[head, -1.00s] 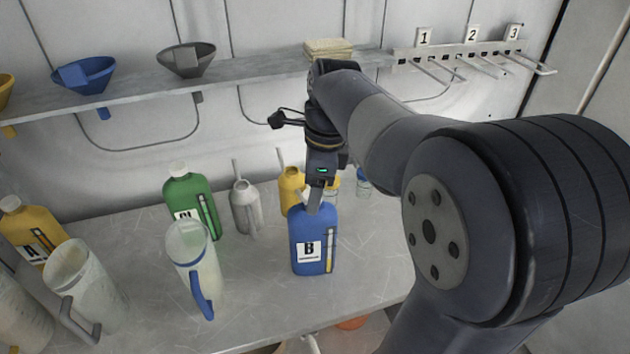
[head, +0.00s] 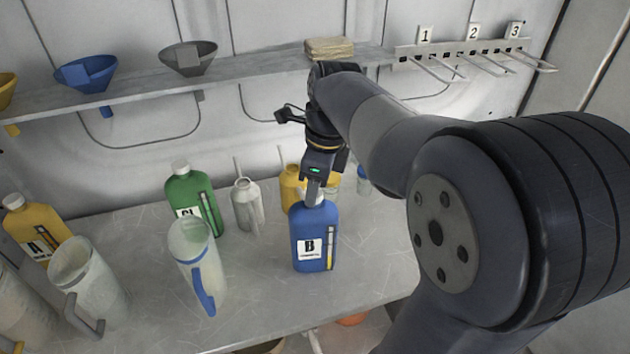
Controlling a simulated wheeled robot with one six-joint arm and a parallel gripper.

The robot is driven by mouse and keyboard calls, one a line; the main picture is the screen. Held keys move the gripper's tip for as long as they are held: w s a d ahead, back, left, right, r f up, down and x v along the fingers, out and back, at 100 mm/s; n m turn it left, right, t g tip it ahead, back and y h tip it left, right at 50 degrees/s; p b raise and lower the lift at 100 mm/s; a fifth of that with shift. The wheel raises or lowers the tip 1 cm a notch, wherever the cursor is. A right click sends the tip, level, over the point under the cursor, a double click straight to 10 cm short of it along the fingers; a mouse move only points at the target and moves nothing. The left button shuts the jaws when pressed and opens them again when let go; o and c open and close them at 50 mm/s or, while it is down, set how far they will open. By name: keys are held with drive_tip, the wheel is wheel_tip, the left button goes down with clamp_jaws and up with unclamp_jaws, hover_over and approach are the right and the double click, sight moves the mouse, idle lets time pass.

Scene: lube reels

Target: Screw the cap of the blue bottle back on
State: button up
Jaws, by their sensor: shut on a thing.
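The blue bottle (head: 314,235), marked B, stands upright on the grey bench (head: 255,290). My gripper (head: 313,194) points down right over the bottle's neck, with its fingers at the top of the bottle. It is shut on the cap, of which only a little pale edge shows between and below the fingers. The fingers and wrist hide most of the cap and the neck, so I cannot tell how the cap sits on the thread.
A green bottle (head: 188,190), a clear jug (head: 200,260) with a blue handle and a grey oil can (head: 246,202) stand left of the blue bottle. A yellow can (head: 291,186) is close behind it. A shelf (head: 240,75) with funnels runs above.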

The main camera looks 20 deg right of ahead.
drive_tip(key=shift+m, duration=1.3)
drive_tip(key=shift+r+m+p, duration=0.1)
drive_tip(key=shift+m+p, duration=0.5)
drive_tip(key=shift+m, duration=0.1)
drive_tip(key=m+h, duration=0.1)
drive_tip(key=m, duration=0.2)
drive_tip(key=shift+a+m+t+p, duration=0.1)
drive_tip(key=shift+m+t+p, duration=0.2)
drive_tip(key=shift+t+p, duration=0.1)
drive_tip(key=o, duration=1.3)
drive_tip(key=shift+o, duration=0.2)
